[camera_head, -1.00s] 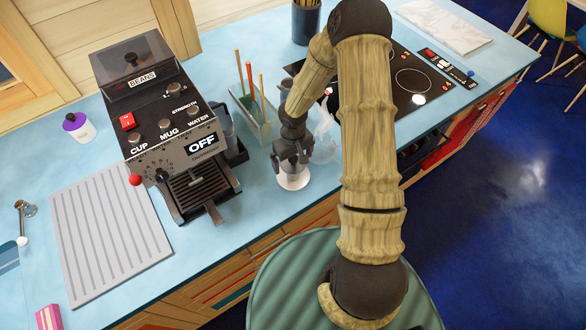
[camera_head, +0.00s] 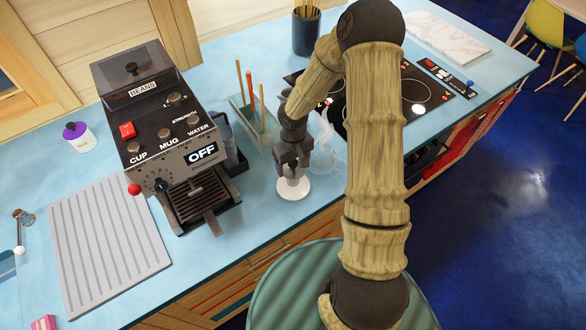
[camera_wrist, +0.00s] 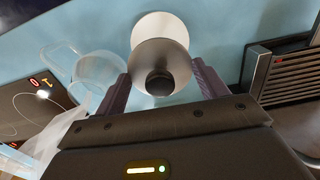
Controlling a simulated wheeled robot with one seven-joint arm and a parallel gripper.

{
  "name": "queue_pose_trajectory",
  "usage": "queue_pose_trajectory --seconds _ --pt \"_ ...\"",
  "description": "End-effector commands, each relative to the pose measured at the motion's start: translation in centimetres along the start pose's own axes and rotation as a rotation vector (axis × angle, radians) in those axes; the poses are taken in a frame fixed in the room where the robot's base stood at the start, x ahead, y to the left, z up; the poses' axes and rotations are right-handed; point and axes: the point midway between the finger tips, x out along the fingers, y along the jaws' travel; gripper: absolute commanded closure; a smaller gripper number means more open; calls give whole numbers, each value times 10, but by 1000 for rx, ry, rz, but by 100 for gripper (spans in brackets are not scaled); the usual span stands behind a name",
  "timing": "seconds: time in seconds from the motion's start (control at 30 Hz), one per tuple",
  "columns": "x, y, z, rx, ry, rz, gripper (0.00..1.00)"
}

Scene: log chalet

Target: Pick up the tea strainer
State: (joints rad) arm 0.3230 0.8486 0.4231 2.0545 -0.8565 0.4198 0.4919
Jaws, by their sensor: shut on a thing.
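The tea strainer (camera_wrist: 150,52) appears to be the round metallic piece with a black knob in the wrist view. A round white base (camera_wrist: 160,22) shows beyond it. In the head view the white base (camera_head: 293,190) rests on or just over the blue counter below my gripper (camera_head: 292,168). The metal part is mostly hidden there by the fingers. In the wrist view my gripper (camera_wrist: 161,78) has one finger on each side of the metallic piece and is shut on it. The exact finger contact is hard to see.
A coffee machine (camera_head: 165,130) stands left of my gripper. A clear glass vessel (camera_head: 325,150) is close on the right, before the black cooktop (camera_head: 420,100). A holder with sticks (camera_head: 250,122) is behind. Bare counter lies in front.

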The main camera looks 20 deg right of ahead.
Motion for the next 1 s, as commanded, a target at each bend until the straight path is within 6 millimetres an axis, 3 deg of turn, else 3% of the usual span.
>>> queue_pose_trajectory --seconds 0.2,0.4,1.0 --pt "-40 1 -1 3 5 2 65" --pt "-66 1 0 1 2 1 65" --pt "-71 0 0 0 0 0 65"
